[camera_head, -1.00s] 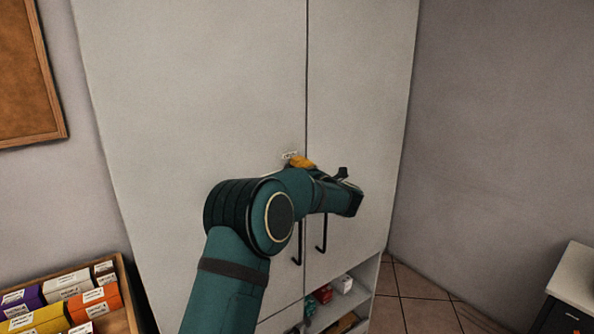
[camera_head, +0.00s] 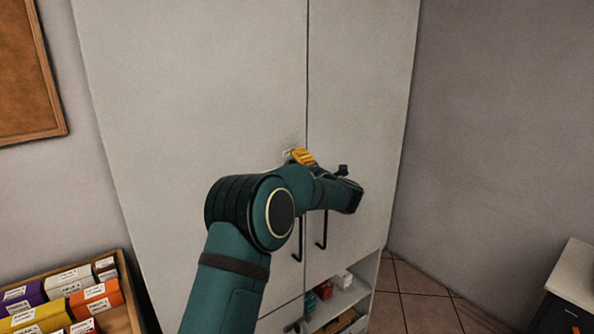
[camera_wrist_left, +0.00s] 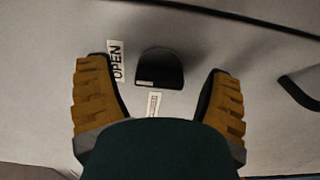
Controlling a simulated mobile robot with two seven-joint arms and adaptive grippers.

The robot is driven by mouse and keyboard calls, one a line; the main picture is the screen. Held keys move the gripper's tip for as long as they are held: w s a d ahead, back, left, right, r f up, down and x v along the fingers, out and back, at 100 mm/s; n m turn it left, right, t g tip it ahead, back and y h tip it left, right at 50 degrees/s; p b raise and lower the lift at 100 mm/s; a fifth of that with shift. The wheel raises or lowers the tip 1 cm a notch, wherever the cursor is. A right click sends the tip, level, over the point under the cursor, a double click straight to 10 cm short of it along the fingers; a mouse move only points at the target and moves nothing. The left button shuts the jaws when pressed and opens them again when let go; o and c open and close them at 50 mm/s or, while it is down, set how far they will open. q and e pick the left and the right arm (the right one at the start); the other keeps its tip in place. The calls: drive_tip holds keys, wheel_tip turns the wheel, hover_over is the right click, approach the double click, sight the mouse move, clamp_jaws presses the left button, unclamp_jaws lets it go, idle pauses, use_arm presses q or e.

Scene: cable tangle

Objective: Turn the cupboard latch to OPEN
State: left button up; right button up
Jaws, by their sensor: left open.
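The cupboard latch (camera_wrist_left: 160,68) is a dark, rounded knob on the pale cupboard door in the left wrist view. A white label reading OPEN (camera_wrist_left: 117,62) is left of it, and a second label (camera_wrist_left: 153,104), too small to read, is just below. My left gripper (camera_wrist_left: 158,76) is open, with one yellow-brown finger on each side of the latch and gaps visible. In the head view one yellow finger (camera_head: 303,156) shows at the door beside a partly covered label (camera_head: 287,153); my arm hides the latch there. My right gripper is not in view.
Two dark bar handles hang below my wrist, a left one (camera_head: 298,242) and a right one (camera_head: 322,233). An open shelf (camera_head: 345,300) with small boxes is lower. A wooden tray of labelled boxes (camera_head: 127,300) stands at lower left. Floor (camera_head: 420,300) is clear at right.

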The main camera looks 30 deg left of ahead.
use_arm(q)
drive_tip(key=v, duration=1.2)
